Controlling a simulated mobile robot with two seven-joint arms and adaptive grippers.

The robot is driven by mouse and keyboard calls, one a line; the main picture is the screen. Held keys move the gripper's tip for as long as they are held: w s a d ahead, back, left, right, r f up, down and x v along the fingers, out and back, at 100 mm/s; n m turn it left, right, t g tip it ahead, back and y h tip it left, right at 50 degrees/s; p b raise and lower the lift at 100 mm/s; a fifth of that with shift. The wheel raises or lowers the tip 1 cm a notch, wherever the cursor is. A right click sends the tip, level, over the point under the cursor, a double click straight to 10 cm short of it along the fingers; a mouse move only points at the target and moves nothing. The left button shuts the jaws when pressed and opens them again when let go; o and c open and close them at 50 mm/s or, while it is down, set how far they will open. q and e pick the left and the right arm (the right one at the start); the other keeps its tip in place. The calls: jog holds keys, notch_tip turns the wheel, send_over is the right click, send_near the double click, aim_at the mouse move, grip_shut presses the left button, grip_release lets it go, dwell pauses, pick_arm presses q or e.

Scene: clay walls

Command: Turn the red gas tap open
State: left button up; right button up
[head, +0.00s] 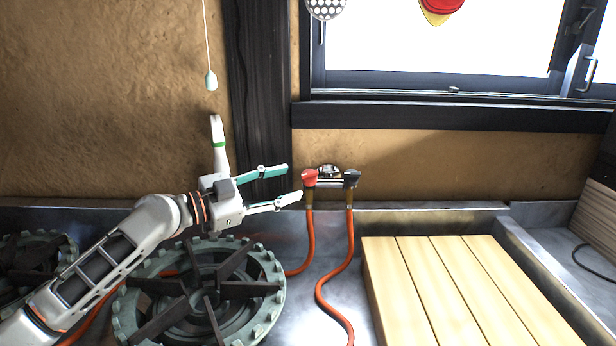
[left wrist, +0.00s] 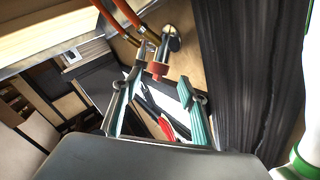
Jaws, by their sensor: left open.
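The red gas tap (head: 309,178) is the left one of a pair on a small wall fitting (head: 329,172) low on the clay wall, with an orange hose below it. The black tap (head: 351,178) is at its right. My left gripper (head: 293,182) is open just left of the red tap, its teal fingers pointing at it. In the left wrist view the red tap (left wrist: 158,69) shows between the spread fingertips of my left gripper (left wrist: 160,77). I cannot tell whether a finger touches it. My right gripper is not in view.
A round gas burner (head: 268,290) stands below my left arm. A slatted wooden board (head: 450,290) lies on the metal counter at the right. Orange hoses (head: 325,290) run down between them. A pull cord (head: 211,80) hangs upper left. The window sill (head: 450,115) is above the taps.

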aim_at(308, 177)
pick_arm(q)
jog(key=x, duration=0.6)
jog(key=shift+d, duration=0.4)
jog(key=c, duration=1.1)
